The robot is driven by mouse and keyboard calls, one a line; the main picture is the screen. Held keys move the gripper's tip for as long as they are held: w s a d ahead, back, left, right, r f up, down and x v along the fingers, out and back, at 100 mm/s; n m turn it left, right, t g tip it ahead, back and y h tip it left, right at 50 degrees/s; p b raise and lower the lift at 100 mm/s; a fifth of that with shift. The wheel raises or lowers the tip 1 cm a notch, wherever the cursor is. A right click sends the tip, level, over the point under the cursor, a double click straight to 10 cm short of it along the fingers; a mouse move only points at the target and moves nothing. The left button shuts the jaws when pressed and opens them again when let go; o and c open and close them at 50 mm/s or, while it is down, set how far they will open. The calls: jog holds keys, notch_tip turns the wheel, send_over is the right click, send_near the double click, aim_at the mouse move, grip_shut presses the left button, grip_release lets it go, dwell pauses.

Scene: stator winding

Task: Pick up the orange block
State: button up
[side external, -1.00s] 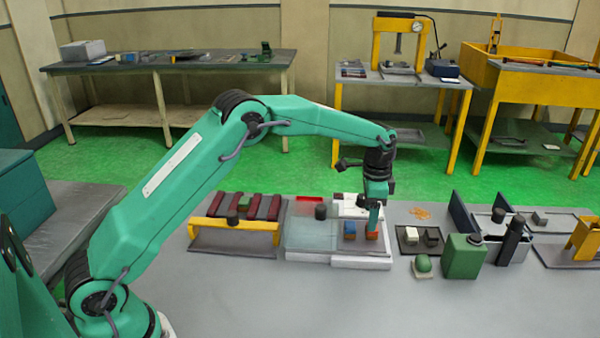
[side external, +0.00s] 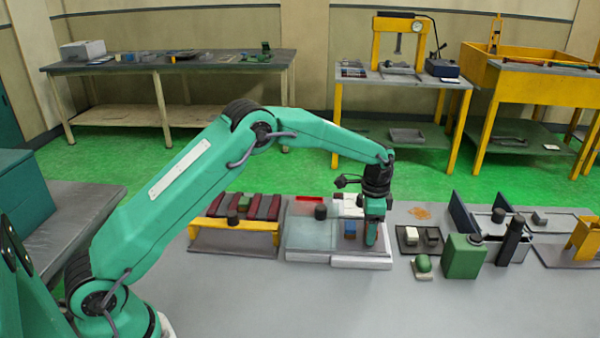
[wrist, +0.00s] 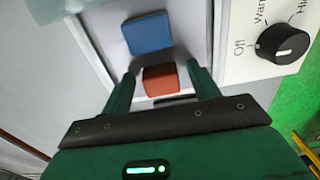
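The orange block (wrist: 160,80) shows in the wrist view between the two fingers of my gripper (wrist: 162,69), with a gap on each side of it. My gripper is open. In the side view my gripper (side external: 371,240) is down at the white unit (side external: 360,262), and its finger hides the orange block there. A blue block (side external: 349,229) stands just left of my gripper. The blue block also shows in the wrist view (wrist: 148,33), just beyond the orange block.
The white unit's panel has a black knob (wrist: 283,44). A dark tray (side external: 405,249) with small blocks, a green box (side external: 464,256) and a black post (side external: 512,240) stand to the right. A yellow-framed rack (side external: 236,224) stands to the left. The table front is clear.

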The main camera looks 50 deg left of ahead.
jog(key=c, duration=0.9)
jog(key=shift+r, duration=0.15)
jog(key=shift+r, duration=0.5)
jog(key=r, duration=0.3)
jog(key=shift+s+d+r, duration=0.1)
jog(key=shift+d, duration=0.1)
jog(key=s+d+r, duration=0.2)
jog(key=d, duration=0.1)
jog(key=s+d+r, duration=0.2)
jog(key=d, duration=0.1)
jog(key=s+d+r, duration=0.2)
jog(key=d, duration=0.1)
jog(key=shift+s+r, duration=0.3)
jog(key=shift+s, duration=0.1)
